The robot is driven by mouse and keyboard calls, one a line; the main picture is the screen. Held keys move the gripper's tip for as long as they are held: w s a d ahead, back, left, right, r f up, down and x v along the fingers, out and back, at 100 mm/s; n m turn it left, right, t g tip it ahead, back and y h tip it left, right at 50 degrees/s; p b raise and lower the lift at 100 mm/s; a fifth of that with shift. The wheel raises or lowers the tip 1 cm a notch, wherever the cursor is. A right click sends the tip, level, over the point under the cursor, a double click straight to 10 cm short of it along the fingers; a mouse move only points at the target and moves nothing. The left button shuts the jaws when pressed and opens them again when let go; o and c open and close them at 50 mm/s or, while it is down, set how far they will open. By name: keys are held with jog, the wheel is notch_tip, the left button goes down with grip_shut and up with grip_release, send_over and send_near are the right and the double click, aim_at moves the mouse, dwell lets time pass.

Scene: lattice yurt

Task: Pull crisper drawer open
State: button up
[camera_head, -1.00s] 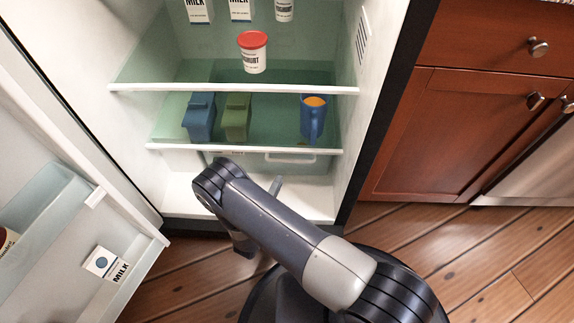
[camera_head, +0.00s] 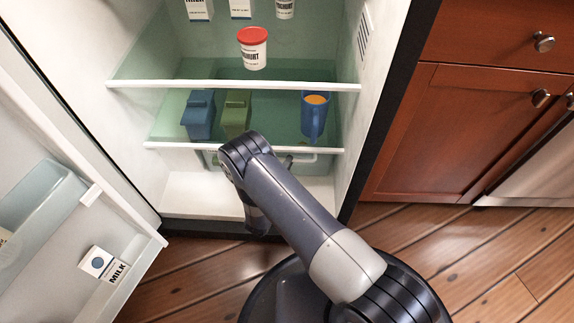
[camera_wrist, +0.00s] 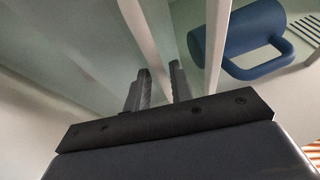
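The crisper drawer (camera_head: 303,172) is a pale, see-through bin below the fridge's lowest shelf. Its white handle bar (camera_head: 308,156) shows at the right of my wrist, which covers much of the drawer front. My gripper (camera_wrist: 160,75) is at the drawer front. In the wrist view its two dark fingers stand apart, and a pale bar, seemingly the handle (camera_wrist: 146,40), runs between them. I cannot tell whether the fingers touch it. In the head view the fingertips are mostly hidden by my arm. The drawer looks closed.
A white shelf edge (camera_head: 245,146) lies just above the handle. On that shelf stand a blue mug (camera_head: 314,118), a blue carton (camera_head: 198,116) and a green carton (camera_head: 236,112). The open fridge door (camera_head: 120,205) is at left. Wood cabinets (camera_head: 440,130) stand at right.

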grip_shut()
jog(key=shift+s, duration=0.1)
